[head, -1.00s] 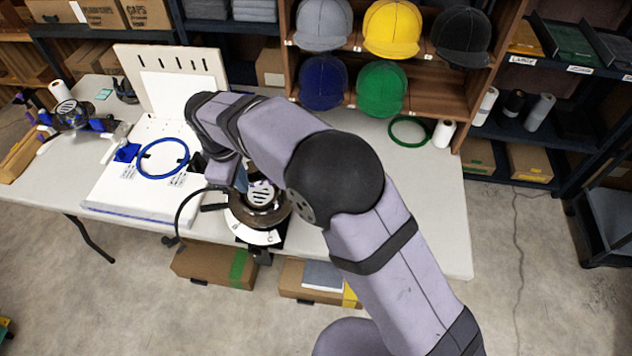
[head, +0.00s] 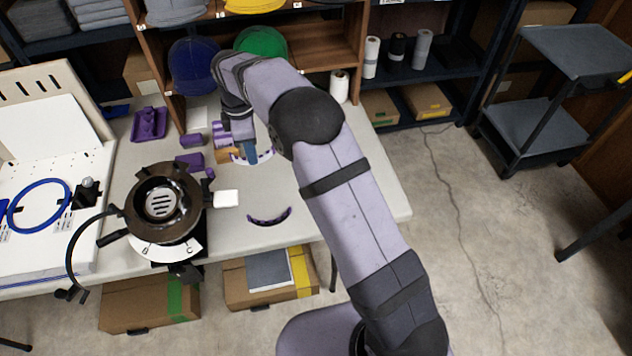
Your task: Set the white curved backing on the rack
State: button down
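A white curved piece (head: 266,156), probably the backing, shows partly behind my gripper on the right part of the table. It seems to have purple bits along its edge. My gripper (head: 249,158) points down at this piece. From here I cannot tell whether its fingers touch the piece, or whether they are open or shut. Which thing is the rack is unclear; a purple stand (head: 149,125) stands at the back of the table, left of my gripper.
A dark purple curved strip (head: 270,217) lies near the front edge. A round brown-and-black device (head: 162,205) with a cable stands left of it, beside a white block (head: 227,198). A blue ring (head: 40,205) lies on a white board. The table's right end is clear.

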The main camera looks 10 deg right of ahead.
jog(key=d, duration=0.1)
jog(key=w+d+f, duration=0.1)
jog(key=d, duration=0.1)
jog(key=d+f+b, duration=0.1)
jog(key=shift+w+d+f, duration=0.2)
jog(key=shift+w+d, duration=0.05)
jog(key=shift+d, duration=0.05)
jog(key=shift+f+p, duration=0.55)
jog(key=shift+f, duration=4.4)
jog(key=shift+f, duration=0.15)
jog(key=c, duration=2.1)
grip_release()
notch_tip(320, 180, up, 12)
jog(key=shift+r+b, duration=0.2)
jog(key=shift+b, duration=0.6)
jog(key=shift+s, duration=0.1)
